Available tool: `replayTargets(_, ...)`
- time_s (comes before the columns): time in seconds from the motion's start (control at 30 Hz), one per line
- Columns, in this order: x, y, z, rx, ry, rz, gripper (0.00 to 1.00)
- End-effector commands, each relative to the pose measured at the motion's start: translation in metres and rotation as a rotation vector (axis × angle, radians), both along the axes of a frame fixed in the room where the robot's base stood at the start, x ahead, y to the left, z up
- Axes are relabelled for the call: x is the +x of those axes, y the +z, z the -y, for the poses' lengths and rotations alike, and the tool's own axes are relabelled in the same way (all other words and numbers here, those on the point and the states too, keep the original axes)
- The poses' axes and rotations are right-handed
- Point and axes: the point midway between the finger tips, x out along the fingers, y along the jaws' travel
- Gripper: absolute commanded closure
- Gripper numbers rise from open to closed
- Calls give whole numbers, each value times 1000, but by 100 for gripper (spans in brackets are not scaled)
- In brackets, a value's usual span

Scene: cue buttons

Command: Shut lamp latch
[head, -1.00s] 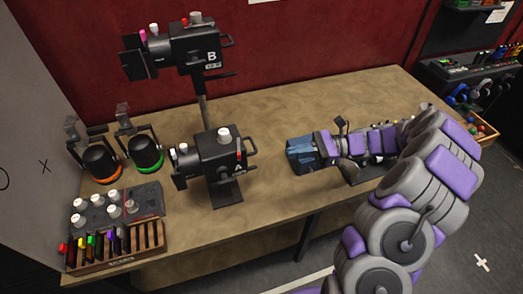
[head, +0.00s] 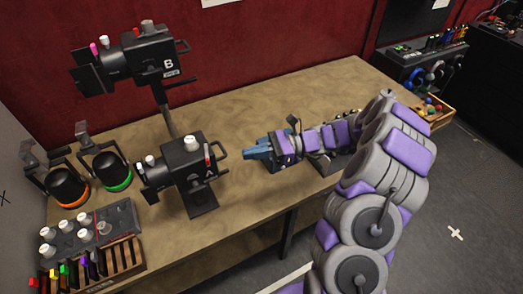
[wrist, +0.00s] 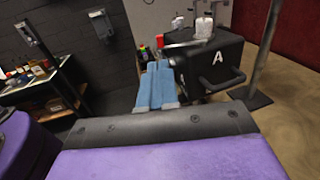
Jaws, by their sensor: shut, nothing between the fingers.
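Black lamp A (head: 185,165) stands on the wooden table, with white knobs on top, a red-tipped part near its label and a handle on its right side. In the wrist view lamp A (wrist: 212,62) is just ahead and to the right of the fingers. Black lamp B (head: 135,62) is up on a post behind it. I cannot tell which part is the latch. My gripper (head: 250,152), with blue fingers, is shut and empty, a short gap right of lamp A's handle. In the wrist view my gripper (wrist: 157,75) points ahead with its fingers side by side.
Two lamps with an orange ring (head: 68,187) and a green ring (head: 112,170) stand at the table's left. A panel of white knobs (head: 85,228) and a rack of coloured handles (head: 95,265) lie in front of them. The table (head: 270,105) is bare behind my gripper.

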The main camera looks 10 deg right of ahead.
Motion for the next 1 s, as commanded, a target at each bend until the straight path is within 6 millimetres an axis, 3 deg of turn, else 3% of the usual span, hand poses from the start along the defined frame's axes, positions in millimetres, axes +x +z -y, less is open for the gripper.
replayTargets(0.2,-3,0,-46,0,5,-1,100)
replayTargets(0.43,-3,0,-75,-1,2,2,100)
replayTargets(1.0,-4,1,-85,-1,-1,0,100)
